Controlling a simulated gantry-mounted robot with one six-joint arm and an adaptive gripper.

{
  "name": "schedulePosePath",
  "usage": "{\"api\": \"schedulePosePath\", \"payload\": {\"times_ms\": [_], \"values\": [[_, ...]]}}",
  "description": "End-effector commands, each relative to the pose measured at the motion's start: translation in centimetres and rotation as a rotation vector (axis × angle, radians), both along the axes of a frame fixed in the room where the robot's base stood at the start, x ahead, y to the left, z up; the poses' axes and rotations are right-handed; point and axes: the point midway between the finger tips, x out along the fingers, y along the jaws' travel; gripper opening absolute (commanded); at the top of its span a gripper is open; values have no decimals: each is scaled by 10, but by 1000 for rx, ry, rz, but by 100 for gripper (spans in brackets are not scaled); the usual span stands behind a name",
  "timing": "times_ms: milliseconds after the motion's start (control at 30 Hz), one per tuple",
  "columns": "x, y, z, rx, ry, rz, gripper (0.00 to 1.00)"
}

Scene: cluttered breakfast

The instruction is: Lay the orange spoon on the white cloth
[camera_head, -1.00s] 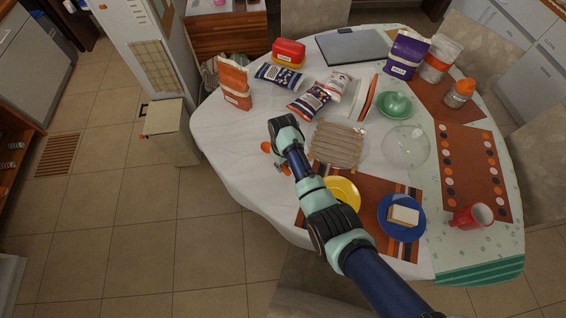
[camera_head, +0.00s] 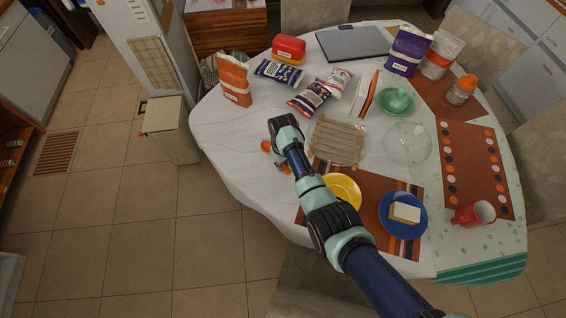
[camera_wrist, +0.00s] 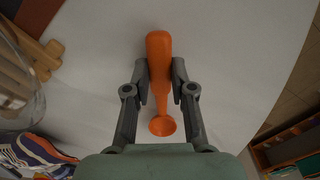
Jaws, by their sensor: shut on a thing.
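The orange spoon (camera_wrist: 159,60) shows in the wrist view between the two fingers of my gripper (camera_wrist: 160,82). The fingers are shut on its handle, and its small bowl end points toward the wrist. In the head view my gripper (camera_head: 280,162) is low over the white cloth (camera_head: 222,138), near its left front side, and part of the spoon (camera_head: 266,146) shows beside it. The cloth also fills the background of the wrist view (camera_wrist: 235,50). I cannot tell whether the spoon touches the cloth.
A glass tray with wooden sticks (camera_head: 337,141) lies just right of my gripper. A yellow plate (camera_head: 343,192) and a blue plate (camera_head: 402,214) are nearer the front. An orange bag (camera_head: 235,82) stands at the back left. The cloth left of my gripper is clear.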

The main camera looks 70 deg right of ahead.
Motion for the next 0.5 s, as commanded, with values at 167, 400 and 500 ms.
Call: {"api": "schedulePosePath", "payload": {"times_ms": [167,400,500], "values": [[0,0,-3,0,0,0,0],[0,0,-4,-1,-1,0,0],[0,0,-4,0,0,0,30]]}}
